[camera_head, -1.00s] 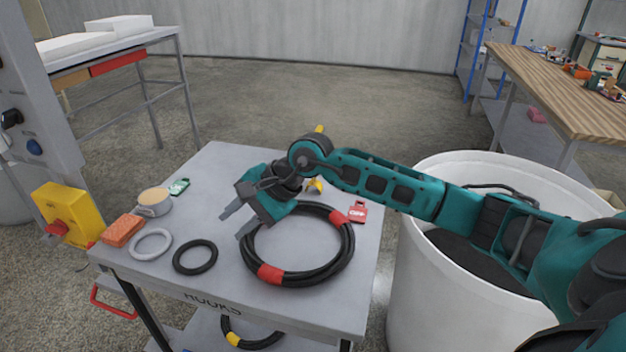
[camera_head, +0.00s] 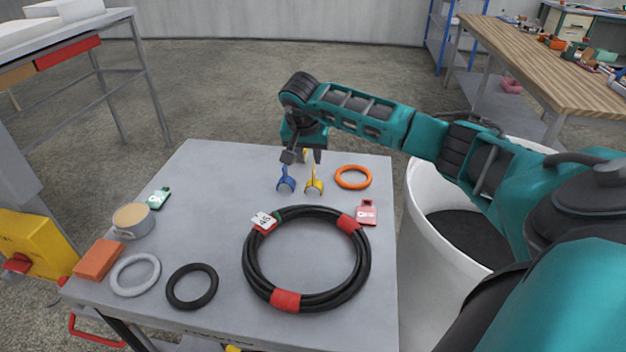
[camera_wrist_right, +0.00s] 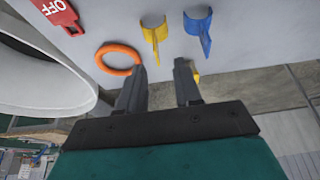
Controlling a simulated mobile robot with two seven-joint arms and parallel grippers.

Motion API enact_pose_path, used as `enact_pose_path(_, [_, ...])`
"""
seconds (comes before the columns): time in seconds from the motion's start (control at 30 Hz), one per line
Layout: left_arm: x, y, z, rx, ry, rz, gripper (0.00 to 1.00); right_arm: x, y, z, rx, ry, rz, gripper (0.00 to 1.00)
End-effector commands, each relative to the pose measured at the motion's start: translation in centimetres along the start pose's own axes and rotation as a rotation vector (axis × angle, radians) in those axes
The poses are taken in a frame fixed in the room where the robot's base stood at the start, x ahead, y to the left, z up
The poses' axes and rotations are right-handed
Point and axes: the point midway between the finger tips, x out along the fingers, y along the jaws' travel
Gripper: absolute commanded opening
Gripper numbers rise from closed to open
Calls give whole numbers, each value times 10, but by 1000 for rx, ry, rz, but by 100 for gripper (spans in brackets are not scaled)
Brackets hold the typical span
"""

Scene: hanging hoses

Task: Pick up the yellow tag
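A small yellow piece, which looks like the yellow tag (camera_head: 305,156), shows at the back edge of the grey table, mostly hidden by my right gripper (camera_head: 302,159). In the right wrist view a sliver of the yellow tag (camera_wrist_right: 196,78) shows beside and behind the right-hand finger. My right gripper (camera_wrist_right: 159,82) is open, its fingers apart with nothing visibly held between them. I cannot tell whether a finger touches the tag. A yellow clip (camera_head: 314,185) lies nearer on the table. My left gripper is not in view.
A blue clip (camera_head: 286,183), orange ring (camera_head: 353,177) and red tag (camera_head: 366,211) lie near the gripper. A coiled black hose (camera_head: 361,262) fills the table's front. A green tag (camera_head: 159,197), tape roll (camera_head: 133,218) and orange block (camera_head: 98,260) lie left. A white bin (camera_head: 424,194) stands right.

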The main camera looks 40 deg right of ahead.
Motion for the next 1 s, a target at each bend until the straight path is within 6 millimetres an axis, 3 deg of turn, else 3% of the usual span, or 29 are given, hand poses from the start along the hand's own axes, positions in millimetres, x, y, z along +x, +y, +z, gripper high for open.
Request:
enact_pose_path(0.23, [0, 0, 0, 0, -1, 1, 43, 20, 2, 0, 1, -2, 0, 34])
enact_pose_path(0.53, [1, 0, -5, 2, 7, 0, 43, 60, 7, -4, 1, -1, -1, 34])
enact_pose_path(0.87, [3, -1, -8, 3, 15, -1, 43, 64, 7, -4, 0, 0, -2, 33])
enact_pose_path(1.0, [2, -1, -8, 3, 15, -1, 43, 64, 7, -4, 0, 0, -2, 20])
